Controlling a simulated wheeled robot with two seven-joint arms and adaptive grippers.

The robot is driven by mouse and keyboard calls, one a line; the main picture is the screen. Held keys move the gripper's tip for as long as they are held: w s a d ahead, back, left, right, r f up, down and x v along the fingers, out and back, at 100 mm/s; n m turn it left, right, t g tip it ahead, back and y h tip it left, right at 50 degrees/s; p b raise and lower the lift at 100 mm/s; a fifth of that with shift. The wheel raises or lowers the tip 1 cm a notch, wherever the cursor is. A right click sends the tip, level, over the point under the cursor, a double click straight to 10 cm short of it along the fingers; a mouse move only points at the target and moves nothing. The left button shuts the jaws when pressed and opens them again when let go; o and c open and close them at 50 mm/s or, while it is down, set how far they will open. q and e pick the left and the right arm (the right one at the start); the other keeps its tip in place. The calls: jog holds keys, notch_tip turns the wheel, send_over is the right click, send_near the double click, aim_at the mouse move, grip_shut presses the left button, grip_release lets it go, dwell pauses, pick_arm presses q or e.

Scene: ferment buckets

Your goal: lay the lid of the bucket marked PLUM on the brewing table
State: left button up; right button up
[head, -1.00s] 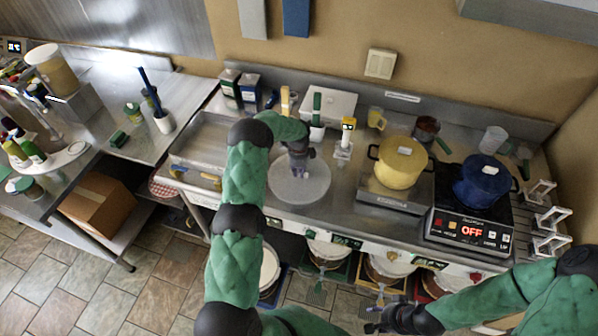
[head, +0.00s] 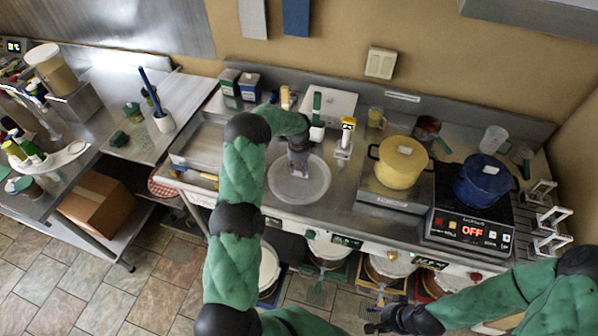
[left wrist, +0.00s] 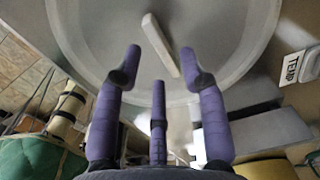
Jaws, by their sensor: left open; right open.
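A round translucent lid (head: 313,192) lies flat on the steel brewing table (head: 345,200), left of the yellow pot. In the left wrist view the lid (left wrist: 225,70) fills the upper middle, with a pale bar handle (left wrist: 160,45) across it. My left gripper (head: 298,172) is over the lid; its purple fingers (left wrist: 165,70) are spread, with nothing between them. The handle is ahead of the fingertips and seems apart from them. My right gripper (head: 372,326) is open and empty at the bottom of the head view. I cannot read PLUM on any bucket.
Several buckets stand below the table's front edge, one with a white lid (head: 268,266). A yellow pot (head: 402,163) and a blue pot (head: 484,182) stand to the right. A shallow steel tray (head: 200,145) is on the left. Jars and tins line the back.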

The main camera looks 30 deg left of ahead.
aim_at(299, 173)
pick_arm(q)
notch_tip(299, 173, up, 9)
jog(key=shift+b, duration=0.35)
dwell(0.5)
